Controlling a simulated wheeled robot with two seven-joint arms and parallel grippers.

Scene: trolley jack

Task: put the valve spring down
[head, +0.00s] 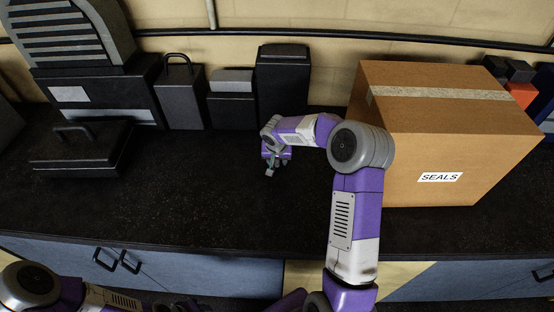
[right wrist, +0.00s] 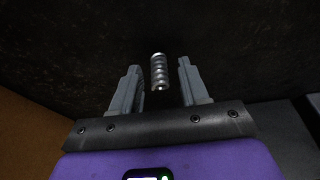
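The valve spring (right wrist: 159,71) is a small, silvery coil in the right wrist view. It shows between the two fingers of my right gripper (right wrist: 159,68), with a dark gap on each side, so the fingers are open and apart from it. Behind the spring is the dark bench top; I cannot tell whether the spring touches it. In the head view my right gripper (head: 270,168) is low over the middle of the black bench top (head: 215,200), and the spring cannot be made out there. My left arm shows at the lower left, its gripper out of view.
A large cardboard box (head: 440,140) labelled SEALS stands right of my right arm. Dark cases and blocks line the wall, including a tall dark block (head: 283,85) behind the gripper. A black handled case (head: 80,148) sits at left. The bench front-left is clear.

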